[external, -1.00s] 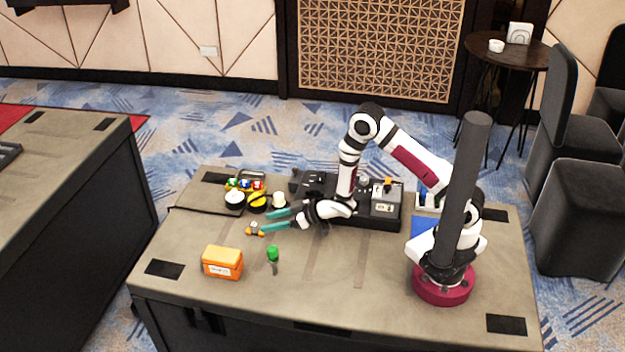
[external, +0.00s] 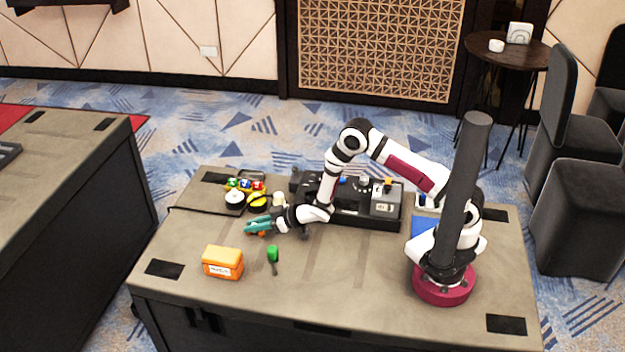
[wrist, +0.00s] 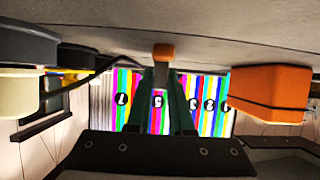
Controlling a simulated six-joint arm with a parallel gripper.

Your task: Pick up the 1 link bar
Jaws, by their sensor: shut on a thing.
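The link bar is a small piece with orange ends and a grey middle. In the wrist view one orange end of the link bar (wrist: 163,52) sticks out past the fingertips. In the external view only a bit of its orange shows, and the fingers hide the rest. My gripper (external: 257,226) has teal fingers and reaches in low and nearly level over the table's left half. In the wrist view my gripper (wrist: 164,78) is shut on the grey middle of the bar. I cannot tell whether the bar still touches the table.
An orange box (external: 222,262) and a green-topped tool (external: 273,256) stand nearer the front. A white-topped round pot (external: 234,200), a yellow-and-black one (external: 257,202) and colored pieces (external: 245,185) lie behind. A black device (external: 385,207) is right. The front middle is clear.

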